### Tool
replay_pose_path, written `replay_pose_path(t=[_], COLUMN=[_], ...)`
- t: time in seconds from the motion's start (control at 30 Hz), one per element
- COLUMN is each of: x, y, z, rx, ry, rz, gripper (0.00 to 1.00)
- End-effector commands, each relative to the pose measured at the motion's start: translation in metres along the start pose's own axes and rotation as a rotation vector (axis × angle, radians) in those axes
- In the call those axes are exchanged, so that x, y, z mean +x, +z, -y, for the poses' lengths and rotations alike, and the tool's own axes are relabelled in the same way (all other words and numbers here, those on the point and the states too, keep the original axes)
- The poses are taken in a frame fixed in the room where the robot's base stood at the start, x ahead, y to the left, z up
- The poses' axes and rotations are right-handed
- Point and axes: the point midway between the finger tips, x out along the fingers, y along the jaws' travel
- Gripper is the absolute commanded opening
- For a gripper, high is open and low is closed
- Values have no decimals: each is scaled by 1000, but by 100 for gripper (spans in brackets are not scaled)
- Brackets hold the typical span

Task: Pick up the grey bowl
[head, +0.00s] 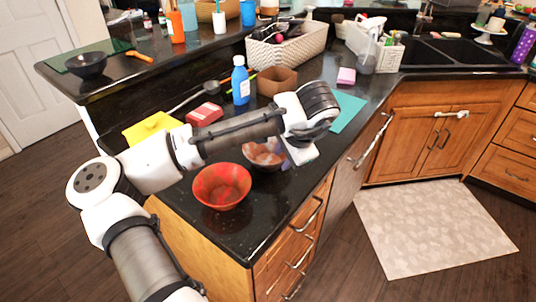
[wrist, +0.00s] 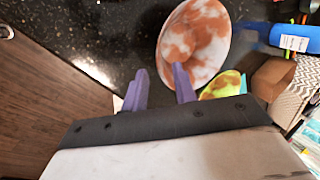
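A white bowl with rust-brown blotches (wrist: 195,42) lies just beyond my fingertips in the wrist view. In the head view this blotched bowl (head: 262,158) is partly hidden by my arm. My gripper (wrist: 160,87) is open, its two purple fingers apart with dark counter between them. The right finger overlaps the bowl's near rim in the picture; I cannot tell whether they touch. No plainly grey bowl shows; a dark, blackish bowl (head: 88,65) stands on the raised ledge at the far left. A red-orange bowl (head: 222,187) stands near the counter's front corner.
A blue bottle (head: 240,82), a brown box (head: 277,80), a red box (head: 204,114) and a yellow item (head: 152,128) stand around on the black counter. A teal sheet (head: 346,112) lies to the right. White baskets (head: 290,50) stand at the back.

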Motion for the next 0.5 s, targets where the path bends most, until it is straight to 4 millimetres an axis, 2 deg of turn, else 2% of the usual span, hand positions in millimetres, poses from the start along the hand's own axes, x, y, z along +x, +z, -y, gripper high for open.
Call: replay_pose_path(t=[0.17,0.4,0.5], x=[11,45,53], y=[0,-1,-1], z=[2,3,2], rx=[-1,-1,0], ry=[0,0,0], rz=[1,1,-1], gripper=[28,28,28])
